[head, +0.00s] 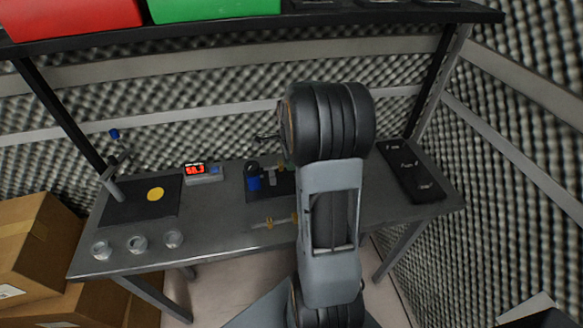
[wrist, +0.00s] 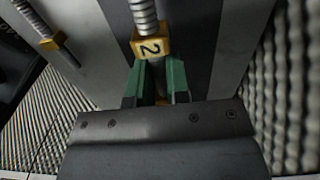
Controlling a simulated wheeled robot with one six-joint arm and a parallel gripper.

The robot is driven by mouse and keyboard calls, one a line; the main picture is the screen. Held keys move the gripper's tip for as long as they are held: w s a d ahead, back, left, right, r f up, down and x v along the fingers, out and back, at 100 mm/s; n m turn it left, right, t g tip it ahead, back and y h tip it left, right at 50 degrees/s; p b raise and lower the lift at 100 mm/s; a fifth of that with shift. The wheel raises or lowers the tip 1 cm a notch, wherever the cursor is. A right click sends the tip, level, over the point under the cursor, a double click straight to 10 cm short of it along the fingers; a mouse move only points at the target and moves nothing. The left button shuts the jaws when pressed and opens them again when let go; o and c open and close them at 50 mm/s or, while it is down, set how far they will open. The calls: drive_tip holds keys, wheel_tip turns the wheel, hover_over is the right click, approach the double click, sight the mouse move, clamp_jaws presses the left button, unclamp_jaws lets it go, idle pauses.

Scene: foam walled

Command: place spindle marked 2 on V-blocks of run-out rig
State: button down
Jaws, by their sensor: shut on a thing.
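My gripper (wrist: 160,72) has green jaws, shut on the spindle marked 2 (wrist: 151,46). Its yellow collar with a black 2 sits at the fingertips in the wrist view, and its ribbed metal shaft runs off the top edge. In the head view my arm hides most of the gripper and the held spindle. What looks like the run-out rig (head: 254,184), a dark base with a blue part, stands mid-bench just left of my arm. My arm covers its right side, and I cannot make out its V-blocks.
Another spindle (head: 268,223) with brass-coloured collars lies near the bench's front edge. A red-digit display (head: 203,173), a dark plate with a yellow disc (head: 155,194) and several clear jars (head: 138,243) are left. A dark tray (head: 412,172) is right. A shelf (head: 400,15) overhangs.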

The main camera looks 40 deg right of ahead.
drive_tip(key=shift+w+d+f, duration=0.25)
drive_tip(key=shift+w+f, duration=0.1)
drive_tip(key=shift+f, duration=1.6)
drive_tip(key=shift+f, duration=0.15)
drive_tip(key=c, duration=1.1)
unclamp_jaws()
